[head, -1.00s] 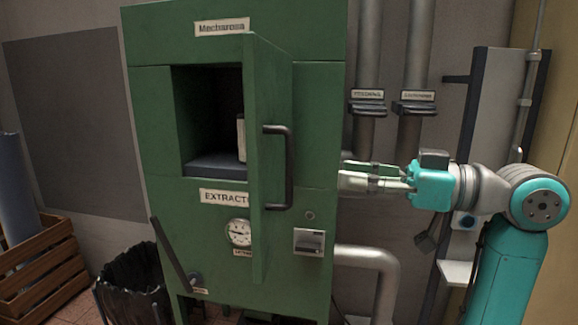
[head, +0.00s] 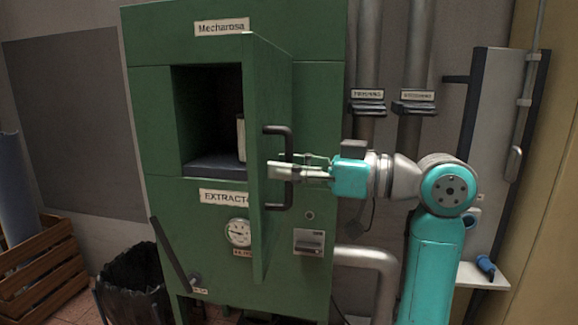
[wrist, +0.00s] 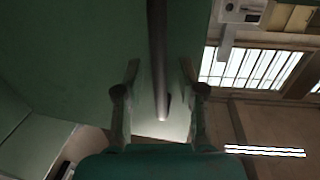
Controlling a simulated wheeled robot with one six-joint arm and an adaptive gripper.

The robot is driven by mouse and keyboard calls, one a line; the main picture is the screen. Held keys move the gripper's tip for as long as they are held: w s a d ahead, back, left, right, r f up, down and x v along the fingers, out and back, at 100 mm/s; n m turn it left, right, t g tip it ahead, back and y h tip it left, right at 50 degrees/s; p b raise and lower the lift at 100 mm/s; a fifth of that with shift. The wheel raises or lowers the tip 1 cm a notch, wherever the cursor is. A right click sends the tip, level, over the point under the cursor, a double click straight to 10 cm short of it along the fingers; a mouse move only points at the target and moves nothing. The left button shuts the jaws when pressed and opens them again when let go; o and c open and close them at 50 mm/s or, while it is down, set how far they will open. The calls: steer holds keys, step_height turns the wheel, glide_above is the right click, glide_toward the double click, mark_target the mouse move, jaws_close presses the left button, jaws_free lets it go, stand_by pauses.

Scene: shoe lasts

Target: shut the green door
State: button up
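The green door (head: 262,235) stands swung open from the front of the green machine, showing a dark chamber (head: 208,105) behind it. A dark bar handle (head: 289,145) runs upright on the door's right face. My gripper (head: 274,171) is at the handle's middle height, its fingers pointing left toward the door. In the wrist view, the handle bar (wrist: 158,55) lies between my two separated fingers (wrist: 160,92), with a gap on each side. The gripper is open; I see no finger pressed on the bar.
The green machine (head: 160,130) has a gauge (head: 238,232) and a lever (head: 173,255) below the chamber. A black bin (head: 130,285) and wooden crate (head: 40,258) stand at left. Pipes (head: 365,262) and a small shelf (head: 484,275) are at right.

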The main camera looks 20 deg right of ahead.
jaws_close()
steer(key=shift+a, duration=0.15)
